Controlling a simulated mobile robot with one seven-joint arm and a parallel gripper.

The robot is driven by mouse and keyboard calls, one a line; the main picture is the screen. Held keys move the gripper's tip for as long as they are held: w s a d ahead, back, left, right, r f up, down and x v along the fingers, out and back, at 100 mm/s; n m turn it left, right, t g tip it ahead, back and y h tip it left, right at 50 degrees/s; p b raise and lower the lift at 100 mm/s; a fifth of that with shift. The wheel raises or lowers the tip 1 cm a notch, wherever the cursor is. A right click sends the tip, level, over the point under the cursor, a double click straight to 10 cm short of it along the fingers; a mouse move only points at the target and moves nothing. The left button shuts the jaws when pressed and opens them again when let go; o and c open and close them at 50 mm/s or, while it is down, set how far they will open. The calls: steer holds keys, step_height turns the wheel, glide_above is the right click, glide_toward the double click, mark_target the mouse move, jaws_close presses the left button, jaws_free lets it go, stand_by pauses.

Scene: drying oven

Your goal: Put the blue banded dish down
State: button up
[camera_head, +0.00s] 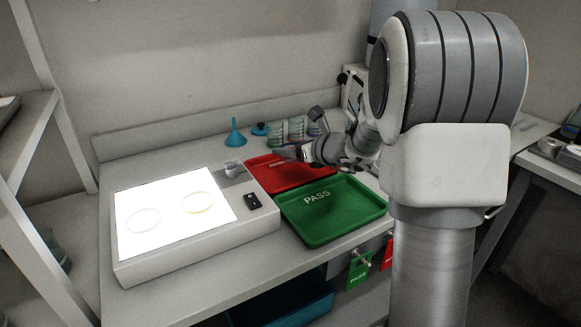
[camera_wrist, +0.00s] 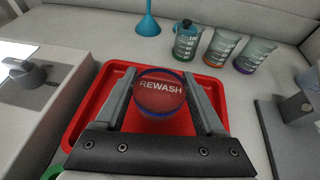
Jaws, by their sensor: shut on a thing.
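The blue banded dish (camera_wrist: 160,101) is a clear round dish with a blue rim, between my fingers in the wrist view. My gripper (camera_wrist: 160,76) is shut on it, one finger at each side. The dish is over the red tray (camera_wrist: 88,118), and the tray's word REWASH shows through it. I cannot tell whether the dish touches the tray floor. In the head view my gripper (camera_head: 295,154) is over the red tray (camera_head: 262,178), and the dish is too small to make out there.
A green PASS tray (camera_head: 352,223) lies in front of the red one. A lit light box (camera_head: 170,236) at left bears two clear dishes (camera_head: 144,221). Behind the red tray stand a blue funnel (camera_wrist: 148,25) and several beakers (camera_wrist: 220,48). A grey device (camera_wrist: 292,125) is at right.

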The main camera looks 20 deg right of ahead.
mark_target(290, 171)
steer(key=shift+a+f+b, duration=0.1)
steer(key=shift+f+b, duration=0.85)
steer(key=shift+f, duration=1.1)
steer(key=shift+f, duration=0.1)
steer(key=shift+f, duration=0.15)
steer(key=o, duration=1.3)
